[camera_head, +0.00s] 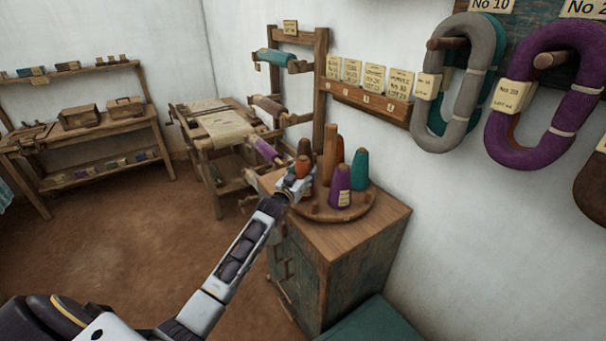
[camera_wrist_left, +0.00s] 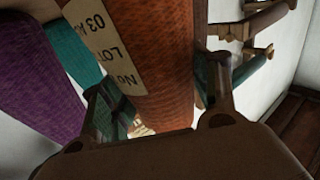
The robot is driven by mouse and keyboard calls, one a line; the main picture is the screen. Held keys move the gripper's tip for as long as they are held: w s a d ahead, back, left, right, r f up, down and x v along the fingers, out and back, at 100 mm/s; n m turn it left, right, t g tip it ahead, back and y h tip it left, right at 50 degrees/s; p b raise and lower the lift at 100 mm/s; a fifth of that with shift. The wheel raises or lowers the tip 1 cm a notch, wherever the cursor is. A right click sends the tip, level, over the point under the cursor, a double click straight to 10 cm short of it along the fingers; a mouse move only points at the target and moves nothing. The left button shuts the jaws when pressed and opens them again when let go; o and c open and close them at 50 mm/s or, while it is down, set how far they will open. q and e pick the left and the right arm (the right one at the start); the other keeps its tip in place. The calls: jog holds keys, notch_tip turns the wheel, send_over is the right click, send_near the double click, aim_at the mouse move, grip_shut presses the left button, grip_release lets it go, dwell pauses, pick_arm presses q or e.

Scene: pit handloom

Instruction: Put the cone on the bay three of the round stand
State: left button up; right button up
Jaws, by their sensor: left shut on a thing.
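My left gripper (camera_head: 298,180) is shut on an orange cone (camera_head: 302,167) at the left side of the round stand (camera_head: 356,211). In the left wrist view the orange cone (camera_wrist_left: 165,60) stands large between the two fingers (camera_wrist_left: 160,108), with a paper label on it. The stand has a wooden centre post (camera_head: 329,153). I cannot tell whether the held cone touches the stand. My arm and gripper hide the stand's left part.
The stand sits on a wooden cabinet (camera_head: 347,252) against the wall. A brown cone-like shape (camera_head: 305,147) shows behind the held cone. The loom (camera_head: 225,127) is to the left. Yarn hanks (camera_head: 461,85) hang at the right. The floor at left is clear.

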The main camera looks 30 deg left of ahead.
pick_arm(q)
jog(key=o, duration=1.1)
jog(key=shift+f, duration=0.1)
jog(key=shift+o, duration=0.2)
jog(key=s+b, duration=0.1)
jog(key=s, duration=1.1)
jog(key=shift+d, duration=0.1)
